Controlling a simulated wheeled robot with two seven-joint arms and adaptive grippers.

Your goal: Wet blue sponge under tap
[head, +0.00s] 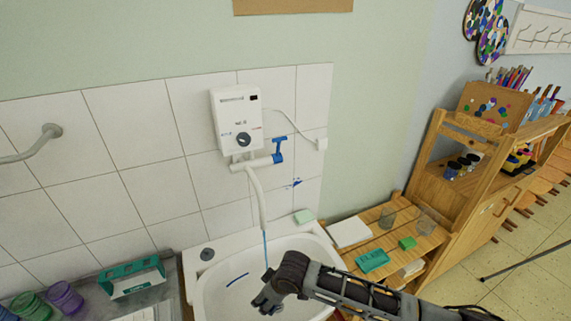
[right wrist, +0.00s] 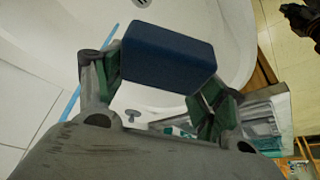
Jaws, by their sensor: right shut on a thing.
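My right gripper (head: 266,301) is over the white sink basin (head: 216,292). In the right wrist view it is shut on the blue sponge (right wrist: 168,56), a dark blue block gripped between its two fingers. In the head view the sponge is hidden or too small to make out. The tap's white spout (head: 258,195) hangs from the water heater, and a thin blue water stream (head: 265,248) runs down to just by the gripper. In the right wrist view the stream (right wrist: 68,105) passes left of the sponge; I cannot tell whether they touch. My left gripper is not seen.
The white water heater (head: 237,120) with a blue tap lever (head: 279,150) is on the tiled wall. A wooden shelf (head: 388,235) with glasses, a green sponge (head: 407,243) and a teal box (head: 372,261) stands right of the sink. Purple and green jars (head: 65,298) stand at left.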

